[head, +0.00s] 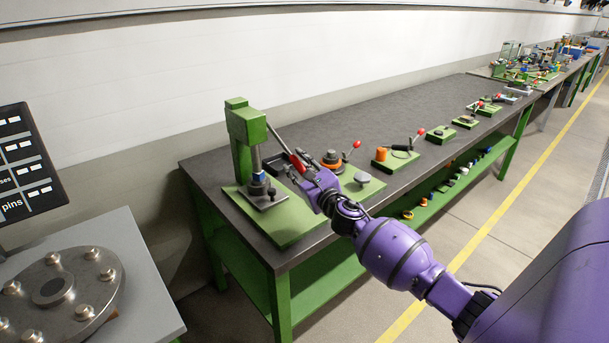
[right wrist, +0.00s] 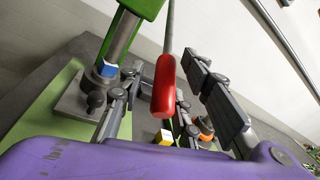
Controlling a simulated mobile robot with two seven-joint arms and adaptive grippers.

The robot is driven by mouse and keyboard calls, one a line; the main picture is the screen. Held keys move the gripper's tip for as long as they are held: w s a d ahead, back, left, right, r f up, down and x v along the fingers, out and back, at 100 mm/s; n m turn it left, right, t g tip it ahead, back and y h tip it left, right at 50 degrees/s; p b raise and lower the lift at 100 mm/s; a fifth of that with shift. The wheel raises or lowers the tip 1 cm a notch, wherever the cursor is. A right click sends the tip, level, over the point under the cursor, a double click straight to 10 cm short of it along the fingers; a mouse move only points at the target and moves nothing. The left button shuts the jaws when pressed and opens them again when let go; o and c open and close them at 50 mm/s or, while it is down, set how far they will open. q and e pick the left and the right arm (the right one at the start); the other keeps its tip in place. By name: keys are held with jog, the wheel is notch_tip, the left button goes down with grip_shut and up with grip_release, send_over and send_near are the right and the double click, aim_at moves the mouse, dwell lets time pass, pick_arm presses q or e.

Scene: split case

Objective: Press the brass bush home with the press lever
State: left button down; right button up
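The green press (head: 246,135) stands on a green base plate at the near left end of the workbench. Its lever slopes down to the right and ends in a red handle (head: 297,163). My right gripper (head: 292,168) is at this handle. In the right wrist view the red handle (right wrist: 164,86) lies between the two spread fingers, with gaps showing beside it. I cannot make out the brass bush. My left gripper is out of view.
Other green-based fixtures stand farther along the bench, one with an orange cylinder (head: 381,155) and one with a grey knob (head: 361,178). A round flange with several bolts (head: 58,285) sits on a separate stand at lower left. The dark bench top (head: 345,115) behind is clear.

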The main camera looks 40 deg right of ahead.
jog(key=s+a, duration=0.1)
jog(key=s, duration=1)
jog(key=shift+s+f, duration=0.2)
jog(key=shift+f, duration=0.1)
